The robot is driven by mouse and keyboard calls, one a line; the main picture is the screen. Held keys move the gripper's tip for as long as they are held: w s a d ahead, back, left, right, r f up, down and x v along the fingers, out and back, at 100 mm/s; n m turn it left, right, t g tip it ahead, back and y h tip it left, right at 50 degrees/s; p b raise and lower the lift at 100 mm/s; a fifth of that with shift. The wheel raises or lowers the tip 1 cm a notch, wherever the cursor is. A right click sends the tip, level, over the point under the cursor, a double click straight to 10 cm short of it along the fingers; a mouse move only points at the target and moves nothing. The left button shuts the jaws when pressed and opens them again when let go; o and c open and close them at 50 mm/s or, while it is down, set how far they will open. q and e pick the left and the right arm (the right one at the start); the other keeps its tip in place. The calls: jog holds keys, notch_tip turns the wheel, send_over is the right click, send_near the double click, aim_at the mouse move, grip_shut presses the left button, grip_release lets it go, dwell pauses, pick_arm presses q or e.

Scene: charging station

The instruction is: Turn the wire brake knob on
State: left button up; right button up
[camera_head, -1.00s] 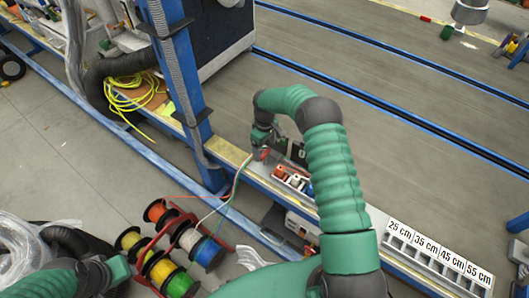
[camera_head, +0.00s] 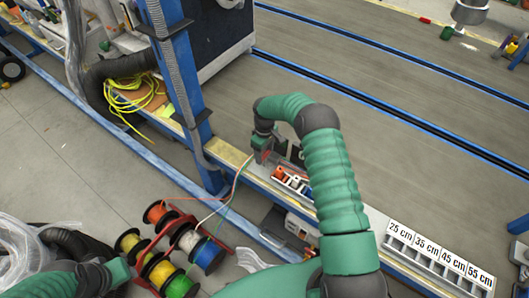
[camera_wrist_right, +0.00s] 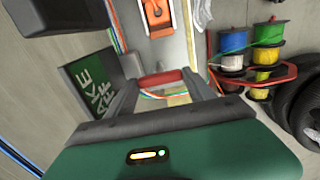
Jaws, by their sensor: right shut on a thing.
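The wire brake knob shows as a red bar (camera_wrist_right: 160,79) between my right fingertips in the right wrist view. My right gripper (camera_wrist_right: 165,88) is shut on it. A green sign (camera_wrist_right: 88,98) with white letters, partly covered, is just left of the fingers. In the head view my right gripper (camera_head: 264,157) is at the bench edge beside the blue post, and the knob is mostly hidden there. Part of my left arm shows at the lower left; its gripper does not clearly show.
Coloured wires (camera_head: 237,182) run from a rack of spools (camera_head: 178,245) up to the bench near my right gripper. An orange switch (camera_wrist_right: 157,14) is close by. The blue post (camera_head: 190,105) stands left of the gripper. Length-marked bins (camera_head: 437,257) are at the right.

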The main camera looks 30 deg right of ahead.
jog(key=shift+m, duration=0.5)
jog(key=m, duration=0.3)
jog(key=shift+m, duration=0.3)
jog(key=m, duration=0.4)
jog(key=shift+m, duration=0.3)
jog(key=m, duration=0.4)
jog(key=shift+m, duration=0.3)
jog(key=m, duration=0.4)
jog(key=shift+m, duration=0.3)
jog(key=o, duration=1.4)
